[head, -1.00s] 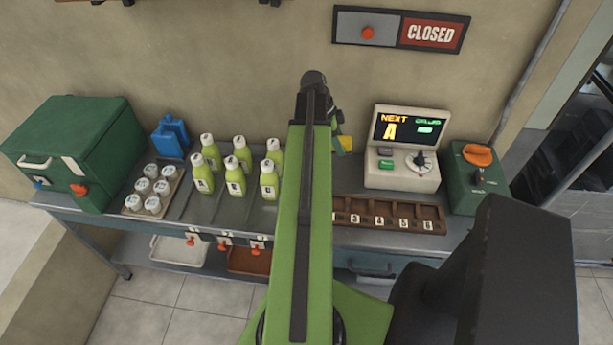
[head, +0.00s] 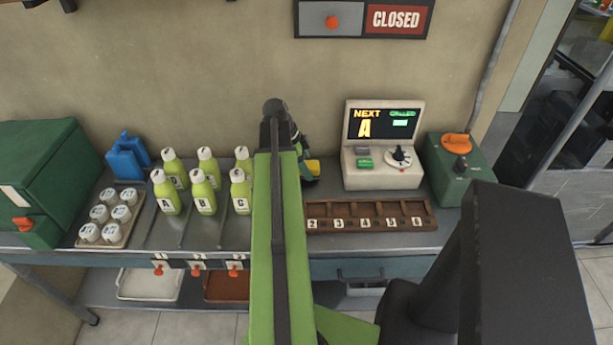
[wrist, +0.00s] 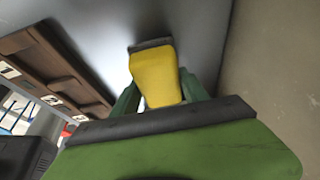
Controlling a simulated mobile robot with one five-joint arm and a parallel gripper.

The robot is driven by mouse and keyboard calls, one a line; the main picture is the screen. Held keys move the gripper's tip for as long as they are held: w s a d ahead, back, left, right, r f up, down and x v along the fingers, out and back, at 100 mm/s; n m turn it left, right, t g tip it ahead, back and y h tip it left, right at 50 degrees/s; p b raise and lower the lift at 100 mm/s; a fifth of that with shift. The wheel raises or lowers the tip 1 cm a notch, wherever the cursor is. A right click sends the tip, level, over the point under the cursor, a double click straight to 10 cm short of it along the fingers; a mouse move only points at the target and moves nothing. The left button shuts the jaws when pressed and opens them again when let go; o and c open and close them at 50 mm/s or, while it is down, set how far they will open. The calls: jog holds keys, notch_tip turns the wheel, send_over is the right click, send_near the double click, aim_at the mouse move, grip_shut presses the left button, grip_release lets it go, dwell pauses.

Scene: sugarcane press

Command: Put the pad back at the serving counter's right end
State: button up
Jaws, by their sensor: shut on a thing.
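The pad is a yellow block with a dark grey face (wrist: 154,75), held between the green fingers of my gripper in the wrist view. In the head view a bit of its yellow (head: 313,168) shows to the right of my arm. My gripper (head: 305,165) is shut on the pad, by the wall behind the number rack; my arm hides most of it. The serving counter (head: 395,242) runs across the view. At its right end stands a green box with an orange knob (head: 459,167).
A display console (head: 383,145) stands left of the green box, behind a brown numbered rack (head: 370,217). Several green bottles (head: 204,190), a tray of white-lidded cups (head: 111,214), a blue container (head: 127,158) and a large green box (head: 38,175) fill the left side.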

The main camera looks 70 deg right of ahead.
notch_tip(320, 180, down, 2)
jog(key=shift+f+b, duration=0.1)
jog(key=shift+b, duration=0.25)
jog(key=shift+r, duration=0.3)
jog(key=shift+f, duration=0.2)
jog(key=o, duration=1.3)
